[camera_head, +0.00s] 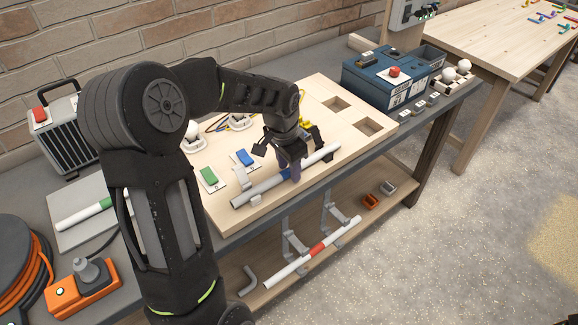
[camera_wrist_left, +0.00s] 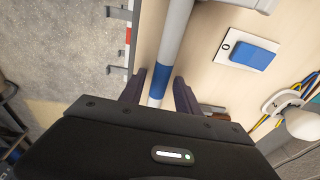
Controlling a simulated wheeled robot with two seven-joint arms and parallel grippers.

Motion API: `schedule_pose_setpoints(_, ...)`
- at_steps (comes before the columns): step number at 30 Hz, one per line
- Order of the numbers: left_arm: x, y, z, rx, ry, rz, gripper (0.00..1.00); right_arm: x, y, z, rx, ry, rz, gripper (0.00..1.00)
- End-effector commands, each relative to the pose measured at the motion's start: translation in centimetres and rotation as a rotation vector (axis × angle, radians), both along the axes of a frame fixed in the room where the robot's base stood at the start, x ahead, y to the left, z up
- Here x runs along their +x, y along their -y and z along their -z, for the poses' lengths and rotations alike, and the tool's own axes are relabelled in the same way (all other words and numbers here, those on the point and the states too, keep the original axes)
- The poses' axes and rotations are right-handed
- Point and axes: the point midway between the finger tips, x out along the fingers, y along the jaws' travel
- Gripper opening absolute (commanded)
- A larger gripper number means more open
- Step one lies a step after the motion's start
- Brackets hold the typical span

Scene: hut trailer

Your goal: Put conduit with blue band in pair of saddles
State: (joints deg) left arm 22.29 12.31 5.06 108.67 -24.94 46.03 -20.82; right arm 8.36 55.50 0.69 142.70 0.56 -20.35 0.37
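The conduit with the blue band (camera_head: 262,187) is a pale tube lying slantwise over the wooden board, its blue band near my left gripper (camera_head: 290,170). In the left wrist view, the conduit (camera_wrist_left: 176,35) runs between my two dark fingers (camera_wrist_left: 160,90), with the blue band just ahead of them. The fingers stand apart on either side, with gaps beside the tube. Grey fittings (camera_head: 242,179) show near the conduit's left end; whether the tube sits in them I cannot tell. Its far part is partly hidden by the gripper. My right gripper is not seen.
The wooden board (camera_head: 315,95) also holds a green block (camera_head: 208,176), a blue block (camera_head: 246,158) and square cutouts. A blue case (camera_head: 388,75) stands right. A red-banded conduit (camera_head: 290,262) lies on the lower shelf; a green-banded one (camera_head: 85,214) lies left.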

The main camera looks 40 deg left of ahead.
Motion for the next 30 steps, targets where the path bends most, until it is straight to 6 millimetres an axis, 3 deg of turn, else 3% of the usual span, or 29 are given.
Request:
schedule_pose_setpoints(14, 0.0, 0.0, -1.1, 0.001, 0.003, -0.001, 0.42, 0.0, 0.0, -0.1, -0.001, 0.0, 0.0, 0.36)
schedule_pose_setpoints(30, -1.7, 0.1, -10.8, 0.0, 0.003, 0.0, 0.42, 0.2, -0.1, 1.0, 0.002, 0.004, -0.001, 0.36)
